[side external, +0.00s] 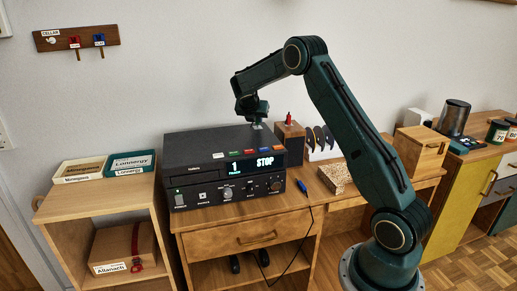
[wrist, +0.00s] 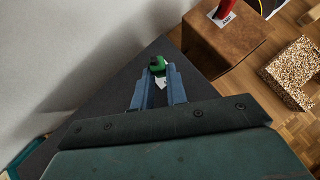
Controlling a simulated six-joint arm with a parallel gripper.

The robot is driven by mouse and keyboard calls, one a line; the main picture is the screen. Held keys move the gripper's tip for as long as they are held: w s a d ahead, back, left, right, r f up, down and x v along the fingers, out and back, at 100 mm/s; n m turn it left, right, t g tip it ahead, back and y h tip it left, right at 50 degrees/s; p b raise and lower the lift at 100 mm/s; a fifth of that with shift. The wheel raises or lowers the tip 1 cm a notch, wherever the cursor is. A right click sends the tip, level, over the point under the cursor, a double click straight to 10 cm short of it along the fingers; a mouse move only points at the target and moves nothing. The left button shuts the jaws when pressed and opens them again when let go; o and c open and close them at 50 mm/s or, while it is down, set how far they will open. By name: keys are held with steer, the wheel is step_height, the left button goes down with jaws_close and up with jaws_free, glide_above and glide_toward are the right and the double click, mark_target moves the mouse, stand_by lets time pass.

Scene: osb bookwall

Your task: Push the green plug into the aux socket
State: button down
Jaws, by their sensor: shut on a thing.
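The green plug (wrist: 157,65) shows between my fingertips in the wrist view, with a small white tag beside it. My gripper (side external: 257,121) is shut on it, above the back right part of the black player (side external: 205,145). The plug is too small to make out clearly in the side view. The player's front carries a lit display reading "1 STOP", coloured buttons, and a row of knobs and small round fittings. I cannot tell which fitting is the aux socket. In the wrist view the player's dark top (wrist: 110,88) lies under my gripper.
A blue pen-like piece (side external: 302,186) lies right of the player, near a black cord hanging over the desk edge. A brown box with a red top piece (side external: 289,135) and a speckled block (side external: 335,177) stand right. Labelled trays (side external: 93,171) sit left.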

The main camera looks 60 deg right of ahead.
steer(key=shift+f, duration=0.6)
stand_by(1.4)
steer(key=c, duration=1.3)
jaws_free()
steer(key=shift+a+r, duration=0.1)
steer(key=v, duration=1.3)
steer(key=shift+a+r, duration=0.2)
